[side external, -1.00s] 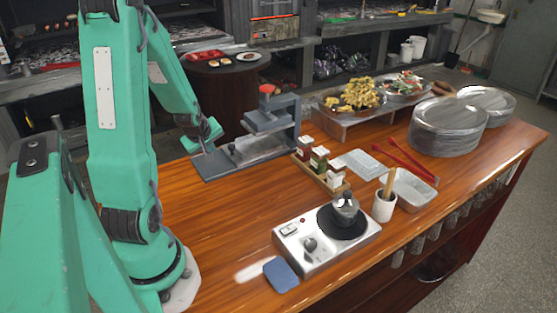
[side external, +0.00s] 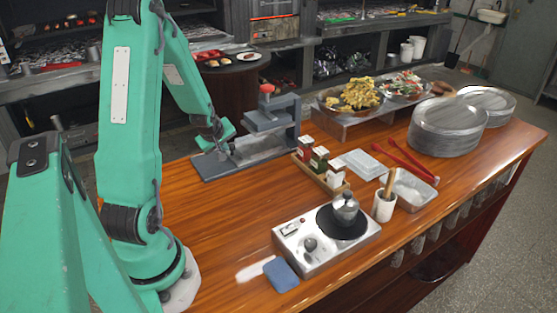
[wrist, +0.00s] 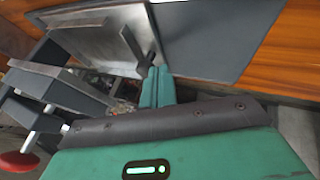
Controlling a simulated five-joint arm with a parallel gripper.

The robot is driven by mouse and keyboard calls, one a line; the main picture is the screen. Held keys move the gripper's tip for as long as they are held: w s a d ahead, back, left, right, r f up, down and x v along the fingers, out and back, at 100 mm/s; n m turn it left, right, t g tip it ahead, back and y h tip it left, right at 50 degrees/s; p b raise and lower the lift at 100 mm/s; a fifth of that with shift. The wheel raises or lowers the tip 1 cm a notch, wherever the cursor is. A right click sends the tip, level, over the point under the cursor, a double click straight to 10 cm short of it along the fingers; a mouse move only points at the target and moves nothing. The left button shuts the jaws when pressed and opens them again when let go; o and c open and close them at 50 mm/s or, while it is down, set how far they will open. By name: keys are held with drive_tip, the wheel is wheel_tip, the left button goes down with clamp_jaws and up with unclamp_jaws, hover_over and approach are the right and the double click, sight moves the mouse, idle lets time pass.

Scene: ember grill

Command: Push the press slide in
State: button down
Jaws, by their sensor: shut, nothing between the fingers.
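The press (side external: 268,123) is a grey frame with a red knob on top, standing on a dark grey base plate (side external: 210,167) at the table's back edge. Its slide (side external: 256,150) is a silver plate lying low on the base, partly under the upper block. In the wrist view the slide (wrist: 88,32) carries an upright tab (wrist: 130,38) with a dark stub. My gripper (side external: 229,146) is shut and empty at the slide's outer, left end. In the wrist view its fingertips (wrist: 157,78) are right beside the tab and stub; I cannot tell whether they touch.
A rack of spice jars (side external: 320,165) stands just right of the press. A hot plate with a small pot (side external: 345,208) and a blue sponge (side external: 281,274) are at the front. Food trays and stacked plates (side external: 448,128) fill the right. Bare wood (side external: 215,215) lies in front of the press.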

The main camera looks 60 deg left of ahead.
sight(236, 157)
drive_tip(key=shift+w, duration=0.1)
drive_tip(key=shift+t, duration=0.3)
drive_tip(key=shift+w, duration=2.5)
drive_tip(key=shift+s+d+r, duration=0.1)
drive_tip(key=shift+s, duration=0.5)
drive_tip(key=s, duration=0.3)
drive_tip(key=shift+s+d+r, duration=0.2)
drive_tip(key=shift+r, duration=0.05)
drive_tip(key=v, duration=0.3)
drive_tip(key=shift+r, duration=0.2)
drive_tip(key=v, duration=0.6)
drive_tip(key=shift+d+r, duration=0.2)
drive_tip(key=shift+r, duration=0.05)
drive_tip(key=shift+s, duration=0.1)
